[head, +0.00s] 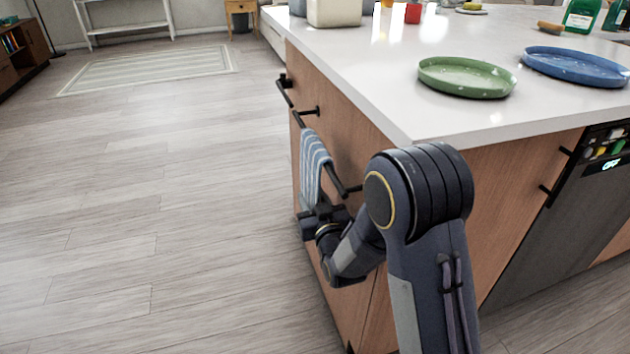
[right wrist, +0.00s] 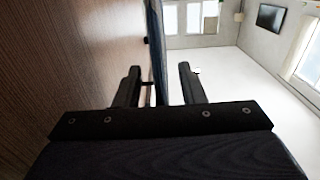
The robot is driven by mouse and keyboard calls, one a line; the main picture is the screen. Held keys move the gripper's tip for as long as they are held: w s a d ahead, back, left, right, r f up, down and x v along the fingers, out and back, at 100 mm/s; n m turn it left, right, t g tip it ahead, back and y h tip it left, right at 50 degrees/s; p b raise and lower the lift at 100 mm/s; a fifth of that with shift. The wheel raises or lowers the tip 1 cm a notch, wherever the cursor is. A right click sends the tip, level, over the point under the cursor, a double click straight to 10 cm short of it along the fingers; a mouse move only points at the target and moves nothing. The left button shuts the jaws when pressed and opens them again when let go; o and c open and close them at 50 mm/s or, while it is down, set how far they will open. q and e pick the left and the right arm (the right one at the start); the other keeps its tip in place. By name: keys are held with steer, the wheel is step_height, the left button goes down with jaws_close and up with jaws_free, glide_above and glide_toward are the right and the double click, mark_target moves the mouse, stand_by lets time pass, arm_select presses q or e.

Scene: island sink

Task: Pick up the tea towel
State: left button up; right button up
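The tea towel (head: 313,163), striped blue and white, hangs folded over a black bar handle on the wooden end face of the island. In the right wrist view the towel (right wrist: 157,55) shows edge-on as a thin bluish strip. My right gripper (head: 318,212) is at the towel's lower part. In the right wrist view my right gripper (right wrist: 158,70) is open, one finger on each side of the towel, with gaps showing. My left gripper is not in view.
The island's white worktop (head: 370,70) overhangs near my right arm. A green plate (head: 467,77) and a blue plate (head: 577,67) lie on it. More black handles (head: 307,112) stick out from the wooden face. The floor (head: 150,200) at left is clear.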

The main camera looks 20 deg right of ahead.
jaws_close()
steer(key=shift+r, duration=0.1)
